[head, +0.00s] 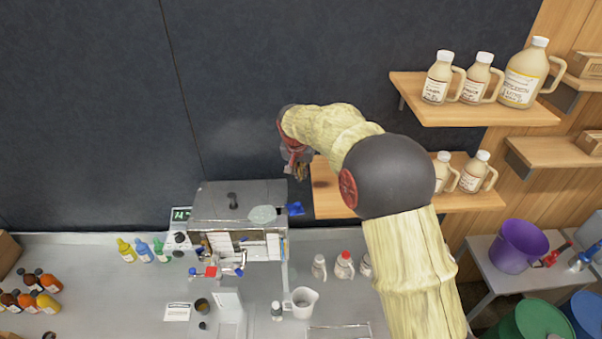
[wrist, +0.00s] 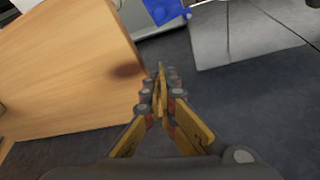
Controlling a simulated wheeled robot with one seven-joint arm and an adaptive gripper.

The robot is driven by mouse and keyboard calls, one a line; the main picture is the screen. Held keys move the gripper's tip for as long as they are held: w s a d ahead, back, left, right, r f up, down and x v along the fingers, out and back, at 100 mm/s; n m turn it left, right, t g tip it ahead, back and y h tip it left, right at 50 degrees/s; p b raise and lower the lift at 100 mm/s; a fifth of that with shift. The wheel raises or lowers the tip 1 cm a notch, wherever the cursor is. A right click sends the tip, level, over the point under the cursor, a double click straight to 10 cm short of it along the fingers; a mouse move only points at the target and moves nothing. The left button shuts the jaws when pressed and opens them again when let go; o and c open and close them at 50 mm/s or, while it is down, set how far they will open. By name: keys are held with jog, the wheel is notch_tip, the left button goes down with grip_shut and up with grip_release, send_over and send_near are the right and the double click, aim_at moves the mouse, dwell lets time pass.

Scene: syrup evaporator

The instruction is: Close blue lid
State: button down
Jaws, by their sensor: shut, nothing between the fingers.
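The blue lid (head: 296,208) looks like a small blue flap sticking out at the upper right side of the grey evaporator box (head: 215,203). It also shows in the wrist view (wrist: 165,10), cut off by the top edge. Its exact angle and hinge are too small to make out. My gripper (head: 301,174) is above and apart from the blue lid in the head view. In the wrist view my gripper (wrist: 160,76) has its fingertips together, with nothing between them, below the blue lid in the picture.
A wooden shelf (head: 330,202) stands right beside my gripper and fills the wrist view's left side. Upper shelves hold several jugs (head: 525,75). The grey counter (head: 110,290) carries bottles, a white pitcher (head: 301,302) and valves at the evaporator front. The dark wall is close behind.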

aim_at(296, 207)
jog(key=f, duration=0.2)
jog(key=s+f+p, duration=0.1)
jog(key=f, duration=0.1)
jog(key=f+p, duration=0.1)
jog(key=f, duration=0.2)
jog(key=shift+s+a, duration=0.15)
jog(key=shift+s, duration=0.15)
jog(key=shift+s+f, duration=0.1)
jog(key=shift+f, duration=0.05)
jog(key=shift+s+m+b, duration=0.15)
jog(key=shift+m+b, duration=0.25)
jog(key=shift+b, duration=0.15)
jog(key=shift+s+b, duration=0.1)
jog(key=shift+b, duration=0.3)
